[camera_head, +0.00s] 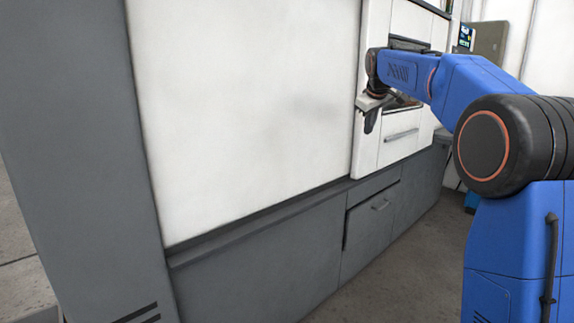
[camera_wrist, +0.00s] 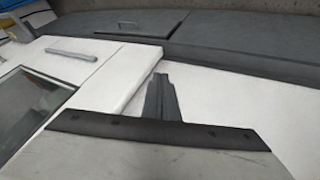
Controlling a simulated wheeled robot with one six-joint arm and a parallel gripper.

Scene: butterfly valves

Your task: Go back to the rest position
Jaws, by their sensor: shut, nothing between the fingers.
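My gripper (camera_head: 369,122) hangs at the end of my blue arm, in the upper right part of the head view. It points down in front of a white machine front (camera_head: 250,100). In the wrist view the dark fingers (camera_wrist: 161,84) are together with nothing between them. No contact between the fingers and the machine can be made out. No butterfly valve can be made out in either view.
A white door with a handle (camera_head: 401,135) is behind my gripper; the handle also shows in the wrist view (camera_wrist: 85,54). A grey lower cabinet (camera_head: 260,258) runs along the machine's foot. A grey column (camera_head: 75,130) stands at the left. Floor (camera_head: 425,260) is clear before the cabinet.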

